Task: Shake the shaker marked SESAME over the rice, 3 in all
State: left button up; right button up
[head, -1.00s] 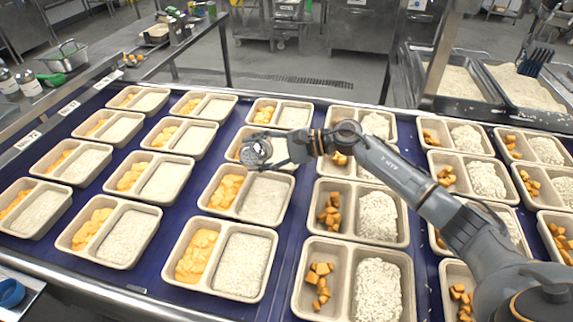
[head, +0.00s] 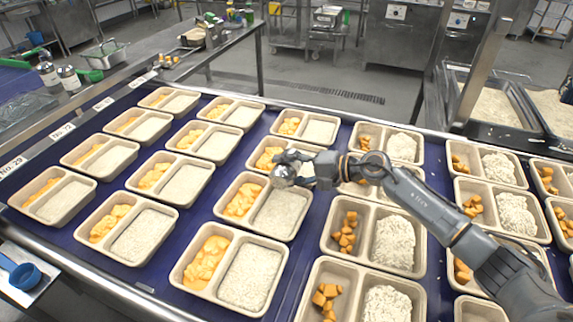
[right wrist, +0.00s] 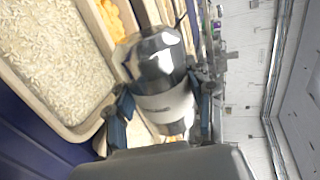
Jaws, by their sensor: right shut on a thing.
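My right gripper (head: 300,170) is shut on a shaker (head: 284,174) with a shiny metal top and holds it above the trays. In the right wrist view the shaker (right wrist: 162,80) sits between the two fingers, its metal top pointing away from my palm. Its marking is too blurred to read. In the head view the shaker hangs over the upper edge of a two-part tray (head: 229,221) with orange food on the left and rice (head: 277,213) on the right. Whether grains fall cannot be seen. My left gripper is not in view.
Several similar trays stand in rows on the blue surface (head: 165,272). Two shakers (head: 48,72) (head: 69,78) with pale labels stand at the back left, near a metal pot (head: 104,56). Large rice bins (head: 500,100) are at the back right.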

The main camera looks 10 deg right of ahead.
jog(key=shift+r+n+t+p, duration=0.4)
jog(key=shift+r+n+p, duration=0.3)
jog(key=shift+p, duration=0.1)
jog(key=n+b, duration=0.1)
jog(key=b, duration=0.1)
jog(key=shift+s+a+f+h+b, duration=0.1)
jog(key=shift+f+h+b, duration=0.05)
jog(key=shift+h+b, duration=0.2)
jog(key=shift+s+a+r+n+t+b, duration=0.1)
jog(key=shift+r+n+t+b, duration=0.6)
jog(key=shift+n+b, duration=0.35)
jog(key=shift+s+a+r+n+t+h, duration=0.1)
jog(key=shift+r+n+t+h, duration=0.2)
jog(key=shift+n, duration=0.25)
notch_tip(320, 180, down, 3)
jog(key=b, duration=0.4)
jog(key=shift+r, duration=0.1)
jog(key=shift+r, duration=0.1)
